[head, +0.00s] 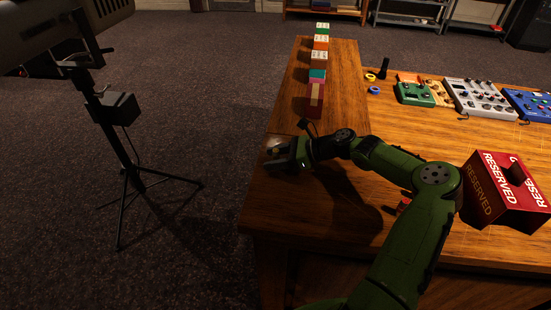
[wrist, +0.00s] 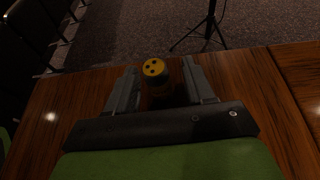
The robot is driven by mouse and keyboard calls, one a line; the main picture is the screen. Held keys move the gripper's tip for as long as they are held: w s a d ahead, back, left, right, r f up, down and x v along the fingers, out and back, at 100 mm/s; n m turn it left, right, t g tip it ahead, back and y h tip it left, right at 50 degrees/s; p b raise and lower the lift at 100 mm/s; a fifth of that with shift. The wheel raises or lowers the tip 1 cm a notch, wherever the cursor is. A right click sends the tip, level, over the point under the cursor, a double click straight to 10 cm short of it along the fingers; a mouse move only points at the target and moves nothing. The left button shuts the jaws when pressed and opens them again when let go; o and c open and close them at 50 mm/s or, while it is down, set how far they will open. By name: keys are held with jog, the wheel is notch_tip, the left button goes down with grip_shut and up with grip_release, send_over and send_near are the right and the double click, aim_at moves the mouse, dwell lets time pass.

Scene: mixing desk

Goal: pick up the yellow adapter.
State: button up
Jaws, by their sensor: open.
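The yellow adapter (wrist: 155,68) is a short cylinder with a yellow end face that has three dark holes. In the wrist view it stands between the two grey fingers of my gripper (wrist: 159,72), its holed end showing and its lower part dark. The fingers are open on either side of it, and I cannot tell whether either one touches it. In the head view my gripper (head: 272,154) is low over the left part of the wooden desk (head: 275,208). There the adapter is mostly hidden or too small to make out.
A red RESERVED sign (head: 497,195) stands right of my arm. A row of coloured boxes (head: 317,75) runs along the desk behind the gripper. A green pedal (head: 415,94), a grey mixer (head: 480,98) and a blue device (head: 530,104) sit back right. A tripod (head: 124,150) stands left.

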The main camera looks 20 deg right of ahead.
grip_shut()
